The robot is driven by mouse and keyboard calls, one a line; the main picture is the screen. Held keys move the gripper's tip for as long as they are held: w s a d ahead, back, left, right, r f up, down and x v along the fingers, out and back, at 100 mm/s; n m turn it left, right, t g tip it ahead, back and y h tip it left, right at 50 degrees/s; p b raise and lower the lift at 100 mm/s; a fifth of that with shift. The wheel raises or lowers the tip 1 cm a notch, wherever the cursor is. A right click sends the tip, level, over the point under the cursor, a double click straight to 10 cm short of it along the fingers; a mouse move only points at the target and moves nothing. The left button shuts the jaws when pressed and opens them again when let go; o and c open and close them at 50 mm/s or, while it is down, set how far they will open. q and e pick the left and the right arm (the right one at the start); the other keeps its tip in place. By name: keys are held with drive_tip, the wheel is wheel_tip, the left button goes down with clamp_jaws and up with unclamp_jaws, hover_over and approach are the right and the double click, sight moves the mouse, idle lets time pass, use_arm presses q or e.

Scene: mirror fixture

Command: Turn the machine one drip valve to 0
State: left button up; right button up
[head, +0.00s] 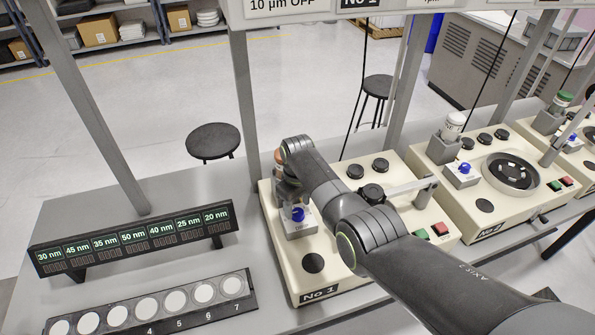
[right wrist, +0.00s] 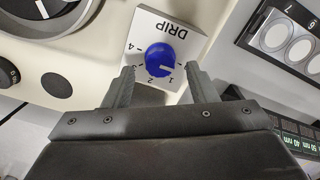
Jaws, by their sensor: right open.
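The machine one drip valve is a blue round knob (right wrist: 160,57) on a white block marked DRIP with a number scale. In the right wrist view a short white mark on the knob points toward the lower right, near the 1; the exact reading is hard to tell. The knob also shows in the head view (head: 298,214), on the left side of the cream machine labelled No 1 (head: 312,281). My right gripper (right wrist: 160,80) is open, with one finger on either side below the knob, apart from it and empty. My left gripper is in neither view.
A display rack (head: 135,240) and a tray of white discs (head: 160,318) lie left of machine one. Machine No 2 (head: 430,155) stands to the right. Black knobs and green and red buttons share machine one's top. A grey frame post (head: 245,110) rises behind.

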sight(298, 211)
wheel_tip(298, 211, up, 15)
drive_tip(key=b, duration=0.2)
drive_tip(key=shift+r, duration=0.15)
idle(0.5)
